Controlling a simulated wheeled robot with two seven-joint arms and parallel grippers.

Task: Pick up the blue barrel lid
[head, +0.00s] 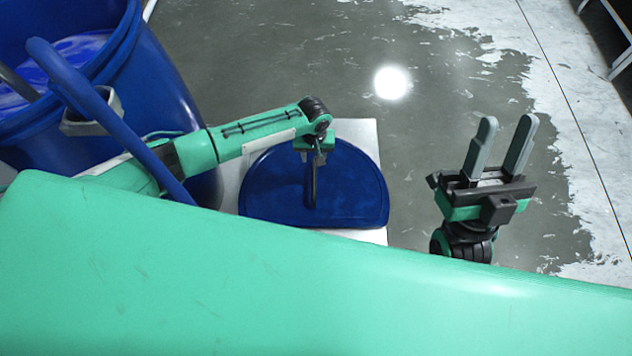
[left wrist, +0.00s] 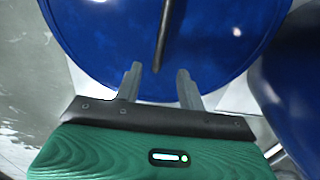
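The blue barrel lid (head: 355,185) lies flat on a pale, light-coloured slab or stand; its near part is hidden behind my green body. My left gripper (head: 314,165) is above the lid, pointing down at it. In the left wrist view, the lid (left wrist: 105,40) fills the top, with a thin dark bar handle (left wrist: 163,35) across it. The left fingers (left wrist: 160,69) are apart, and the handle's near end appears between their tips; I cannot tell whether they touch it. My right gripper (head: 509,119) is open and empty, off to the right over the floor.
A large blue barrel (head: 165,85) stands at the left, with a blue tube (head: 110,125) in front of it. The pale slab (head: 362,135) shows around the lid. The grey floor (head: 300,50) beyond is clear.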

